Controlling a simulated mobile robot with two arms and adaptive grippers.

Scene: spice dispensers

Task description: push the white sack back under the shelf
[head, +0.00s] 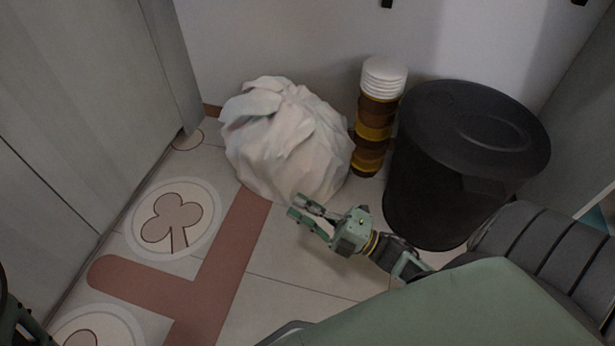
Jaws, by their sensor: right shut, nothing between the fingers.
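The white sack (285,140) is a crumpled, knotted bag. It stands upright on the tiled floor against the pale back wall, left of the stacked cups. No shelf can be made out above it. My right gripper (298,207) is low over the floor, just in front of the sack's lower right side. Its fingers point at the sack and are shut with nothing between them. Whether they touch the sack cannot be told. Part of my left arm shows at the bottom left corner, but its gripper is out of view.
A black lidded bin (440,185) stands right of the sack. A grey cabinet front (85,95) closes off the left. The patterned floor (285,255) before the sack is clear.

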